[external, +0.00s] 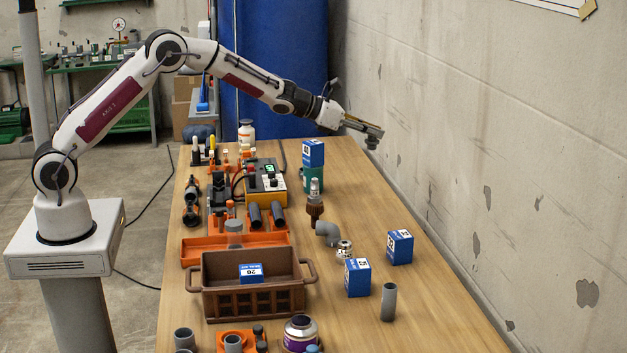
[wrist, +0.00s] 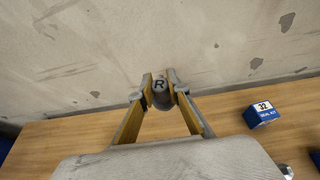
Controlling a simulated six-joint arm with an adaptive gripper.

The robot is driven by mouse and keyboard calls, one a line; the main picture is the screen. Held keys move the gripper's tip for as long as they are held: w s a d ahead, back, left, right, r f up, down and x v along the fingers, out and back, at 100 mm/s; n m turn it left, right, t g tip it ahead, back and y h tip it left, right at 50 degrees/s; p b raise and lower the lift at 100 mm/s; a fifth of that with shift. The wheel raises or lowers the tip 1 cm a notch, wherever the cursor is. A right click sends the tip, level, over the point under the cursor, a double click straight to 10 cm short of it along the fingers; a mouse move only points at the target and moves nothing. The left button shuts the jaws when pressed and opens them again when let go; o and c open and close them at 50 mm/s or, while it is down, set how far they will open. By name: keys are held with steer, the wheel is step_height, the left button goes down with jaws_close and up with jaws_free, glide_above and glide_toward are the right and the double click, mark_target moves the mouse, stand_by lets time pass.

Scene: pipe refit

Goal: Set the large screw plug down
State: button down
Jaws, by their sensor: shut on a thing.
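My gripper (external: 372,131) is stretched out over the far right part of the table, near the wall. In the wrist view my gripper (wrist: 160,84) has its fingers shut on a small dark grey round piece, the large screw plug (wrist: 160,95), with a letter R on its end. The plug also shows in the external view (external: 371,143), hanging at the fingertips. It is in the air, above the table's level and apart from the tabletop. Part of its sides is hidden by the fingers.
The wooden table (external: 440,310) has bare room on its right side. A blue box on a green can (external: 313,179), a grey elbow (external: 327,233), blue seal kit boxes (external: 399,247) and a grey pipe (external: 388,302) stand there. A brown crate (external: 251,302) is nearer. The wall (external: 500,150) borders the right.

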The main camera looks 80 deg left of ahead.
steer(key=s+d+r, duration=0.7)
steer(key=d+r, duration=0.1)
steer(key=r, duration=0.1)
steer(key=s+d+r, duration=0.6)
steer(key=d+r, duration=0.2)
steer(key=r, duration=0.1)
steer(key=s+d+r, duration=0.2)
steer(key=s+r, duration=0.1)
steer(key=s, duration=0.4)
steer(key=s+d+r, duration=0.2)
steer(key=s, duration=0.6)
steer(key=s+d+r, duration=0.2)
steer(key=s+r, duration=0.1)
steer(key=s, duration=0.4)
steer(key=shift+s+d+r, duration=0.25)
steer(key=shift+d+r, duration=0.1)
steer(key=shift+d, duration=0.05)
steer(key=shift+f, duration=0.1)
